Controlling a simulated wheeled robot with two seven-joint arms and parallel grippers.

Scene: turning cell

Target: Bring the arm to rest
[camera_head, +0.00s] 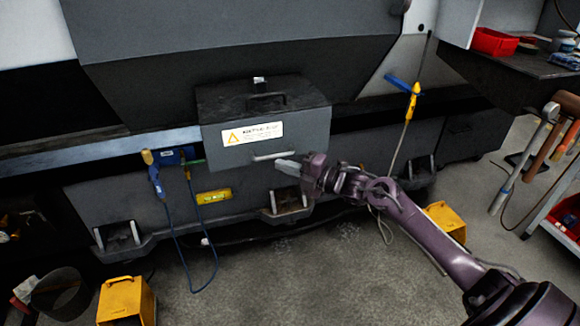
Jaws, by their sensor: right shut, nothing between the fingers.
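My right arm reaches in from the lower right. Its purple links run up to the right gripper (284,165), which is shut and empty. The gripper points left, in front of a grey box (300,130) with a warning label and a light handle (274,155) on its front. The fingertips appear just below the handle; I cannot tell whether they touch the box. My left gripper is not in view.
A blue tool (174,156) with a hanging cable is at the machine's front, left of the box. Yellow blocks (127,297) stand on the floor. A tool cart (553,225) is at the right, below a bench with a red bin (494,41). The middle floor is clear.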

